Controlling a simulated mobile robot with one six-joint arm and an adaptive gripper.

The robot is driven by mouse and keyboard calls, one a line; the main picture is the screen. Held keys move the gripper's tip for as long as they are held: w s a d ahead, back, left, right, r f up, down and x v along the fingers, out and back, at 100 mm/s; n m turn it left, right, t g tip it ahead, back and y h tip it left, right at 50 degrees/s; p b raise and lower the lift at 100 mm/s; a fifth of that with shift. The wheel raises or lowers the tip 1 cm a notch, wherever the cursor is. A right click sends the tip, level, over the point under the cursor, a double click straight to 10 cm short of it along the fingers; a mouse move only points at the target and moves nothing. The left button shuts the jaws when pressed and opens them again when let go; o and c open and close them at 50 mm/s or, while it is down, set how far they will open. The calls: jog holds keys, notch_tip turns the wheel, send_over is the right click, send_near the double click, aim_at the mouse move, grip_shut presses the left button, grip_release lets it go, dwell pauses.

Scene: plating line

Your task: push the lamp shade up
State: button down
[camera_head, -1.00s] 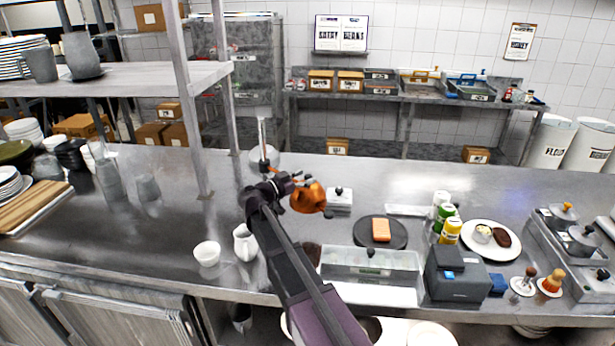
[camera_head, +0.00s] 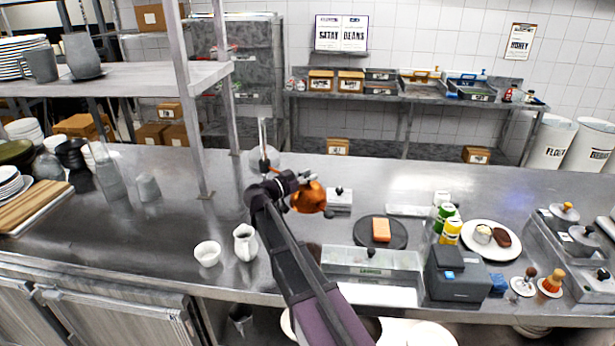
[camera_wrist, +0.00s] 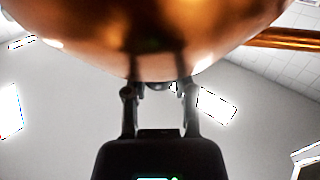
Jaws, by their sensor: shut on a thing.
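The lamp shade (camera_head: 311,198) is a rounded copper-orange piece above the steel counter, right beside the end of my arm in the head view. In the wrist view the shade (camera_wrist: 160,30) fills the top of the picture as a shiny copper dome. My gripper (camera_wrist: 158,86) reaches up to its lower edge, with both fingers closed in on a small dark part there. The exact contact is partly hidden by the shade. A copper rod (camera_wrist: 285,39) runs off to the right of the shade. In the head view my gripper (camera_head: 292,187) is mostly hidden by its own wrist.
A thin upright metal post (camera_head: 262,134) stands just behind my wrist. A black round board (camera_head: 394,243) with an orange block lies to the right. A shelf post (camera_head: 193,120) rises at left.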

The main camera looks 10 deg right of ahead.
jog(key=shift+w+r+p, duration=0.1)
jog(key=shift+r+p, duration=3.1)
jog(key=shift+r, duration=0.05)
jog(key=shift+c, duration=2.2)
grip_release()
jog(key=v, duration=1.2)
